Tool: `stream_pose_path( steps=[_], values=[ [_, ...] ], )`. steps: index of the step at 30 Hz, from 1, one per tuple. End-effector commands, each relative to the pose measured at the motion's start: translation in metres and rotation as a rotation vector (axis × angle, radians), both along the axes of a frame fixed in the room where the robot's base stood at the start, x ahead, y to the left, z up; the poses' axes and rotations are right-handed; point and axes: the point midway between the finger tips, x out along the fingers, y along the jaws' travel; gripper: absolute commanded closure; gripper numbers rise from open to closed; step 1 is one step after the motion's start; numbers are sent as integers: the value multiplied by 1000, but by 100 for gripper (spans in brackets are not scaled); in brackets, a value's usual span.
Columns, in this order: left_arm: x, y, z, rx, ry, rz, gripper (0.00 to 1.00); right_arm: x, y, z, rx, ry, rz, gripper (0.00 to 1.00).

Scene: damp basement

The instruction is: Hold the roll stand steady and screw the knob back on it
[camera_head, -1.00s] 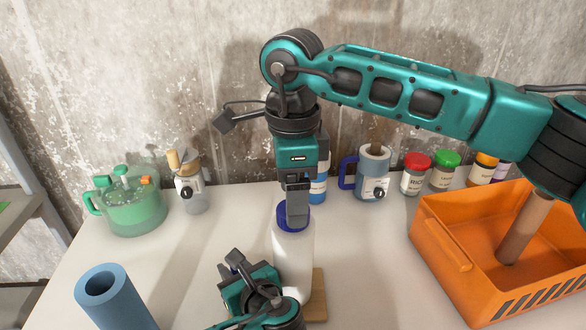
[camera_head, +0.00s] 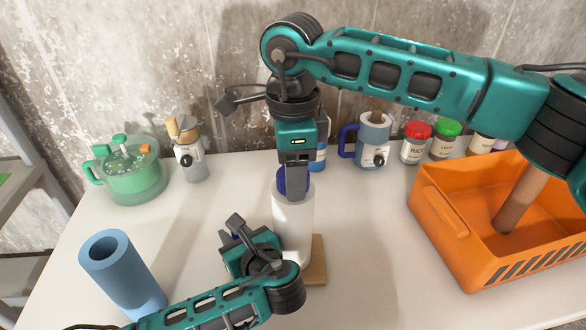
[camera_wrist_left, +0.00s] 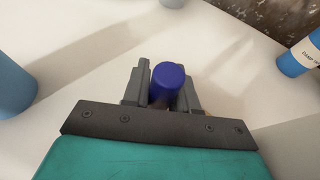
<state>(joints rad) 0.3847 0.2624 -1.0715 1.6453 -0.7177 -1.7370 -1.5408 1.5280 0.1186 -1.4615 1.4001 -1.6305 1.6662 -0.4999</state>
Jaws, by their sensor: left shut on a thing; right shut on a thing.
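The roll stand has a wooden base (camera_head: 317,262) and carries a white roll (camera_head: 293,225), upright at the middle of the table. A blue knob (camera_head: 281,181) is at the top of the roll. My right gripper (camera_head: 297,190) points down from above and is shut on the knob, its fingers partly hiding it. My left gripper (camera_head: 232,238) is low beside the roll, on its left. In the left wrist view, my left gripper (camera_wrist_left: 162,88) is shut on a short dark blue post (camera_wrist_left: 168,82). How the post joins the stand is hidden.
A blue tube (camera_head: 118,270) stands at front left. A green pot (camera_head: 135,180) and a grinder (camera_head: 190,155) stand behind it. A blue bottle (camera_head: 320,150), a mug (camera_head: 372,140) and jars (camera_head: 416,145) line the back. An orange crate (camera_head: 440,215) fills the right.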

Motion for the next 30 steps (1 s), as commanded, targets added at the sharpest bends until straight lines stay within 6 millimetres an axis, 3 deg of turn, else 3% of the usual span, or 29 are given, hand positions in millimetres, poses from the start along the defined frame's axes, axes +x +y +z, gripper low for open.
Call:
stream_pose_path(
  steps=[5,11,12,21,30],
  values=[
    [0,0,0,0,0,0,100,0,0,0,0,0,0,82],
    [0,0,0,0,0,0,100,0,0,0,0,0,-6,83],
    [0,0,0,0,0,0,100,0,0,0,0,0,-6,44],
    [0,0,0,0,0,0,100,0,0,0,0,0,-6,17],
    [0,0,0,0,0,0,100,0,0,4,0,-1,-6,17]
  ],
)
